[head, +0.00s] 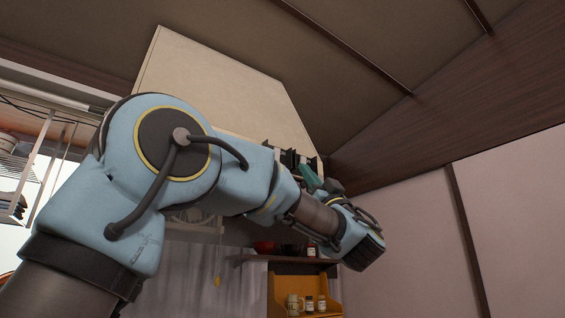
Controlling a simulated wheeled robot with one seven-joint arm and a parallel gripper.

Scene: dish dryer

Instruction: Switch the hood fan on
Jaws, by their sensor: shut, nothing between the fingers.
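My arm reaches across the middle of the head view, and its wrist bends back at the right. My gripper (322,184) appears small, as teal and dark parts just above the wrist; it is shut with nothing in it. A large cream box (205,75), which looks like the hood, hangs behind the arm under the ceiling. A pale grille-like unit (190,215) shows partly beneath it, mostly hidden by the arm. I cannot make out a fan switch, or whether the gripper touches anything.
Dark fittings (288,157) stand by the box's lower right edge, close to the gripper. Below is a dark shelf (250,259) with bowls, above a yellow-orange rack (277,287) with jars. A wire dish rack (40,150) is at the left. The pink wall (510,230) at right is clear.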

